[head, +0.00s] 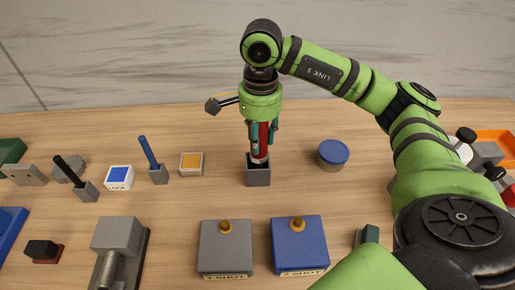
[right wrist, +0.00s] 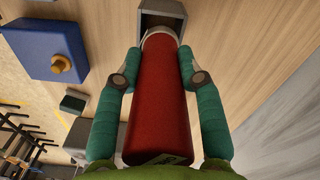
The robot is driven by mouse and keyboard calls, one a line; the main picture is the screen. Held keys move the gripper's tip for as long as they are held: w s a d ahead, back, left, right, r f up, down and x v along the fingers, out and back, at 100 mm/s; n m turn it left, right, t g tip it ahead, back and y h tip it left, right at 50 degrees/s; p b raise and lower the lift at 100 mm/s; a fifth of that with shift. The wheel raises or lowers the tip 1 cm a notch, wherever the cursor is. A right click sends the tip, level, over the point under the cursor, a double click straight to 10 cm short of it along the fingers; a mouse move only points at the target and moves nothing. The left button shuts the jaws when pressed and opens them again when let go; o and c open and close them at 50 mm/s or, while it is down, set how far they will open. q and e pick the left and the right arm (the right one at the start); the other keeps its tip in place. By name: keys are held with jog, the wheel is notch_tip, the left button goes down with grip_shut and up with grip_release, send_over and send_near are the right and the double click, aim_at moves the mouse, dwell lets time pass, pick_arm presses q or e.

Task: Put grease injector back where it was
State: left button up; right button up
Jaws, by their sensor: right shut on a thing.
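The grease injector is a red cylinder (head: 262,140) with a pale lower end, upright in the head view. My right gripper (head: 262,132) is above the table, shut on it, with teal fingers on both sides. The injector's lower end is at the mouth of a grey square holder (head: 258,174); how deep it sits is hard to tell. In the right wrist view the red injector (right wrist: 160,95) lies between the fingers (right wrist: 160,80), its pale end at the opening of the grey holder (right wrist: 165,14). My left gripper is not in view.
A blue-lidded round container (head: 333,154) stands right of the holder, and a yellow-topped box (head: 191,164) stands left. Grey (head: 225,250) and blue (head: 299,246) boxes with knobs are in front. A blue-handled tool (head: 149,152) stands in another holder.

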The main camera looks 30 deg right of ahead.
jog(key=f+p, duration=0.1)
jog(key=f, duration=0.2)
jog(key=shift+a+f, duration=0.1)
jog(key=shift+a, duration=0.1)
jog(key=shift+f, duration=0.3)
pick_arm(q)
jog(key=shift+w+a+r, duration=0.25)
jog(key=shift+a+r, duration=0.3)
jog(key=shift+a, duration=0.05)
pick_arm(e)
jog(key=shift+f, duration=0.1)
jog(key=shift+f+b, duration=0.25)
jog(key=shift+b, duration=0.1)
jog(key=o, duration=1.2)
jog(key=shift+r, duration=0.1)
jog(key=shift+c, duration=0.2)
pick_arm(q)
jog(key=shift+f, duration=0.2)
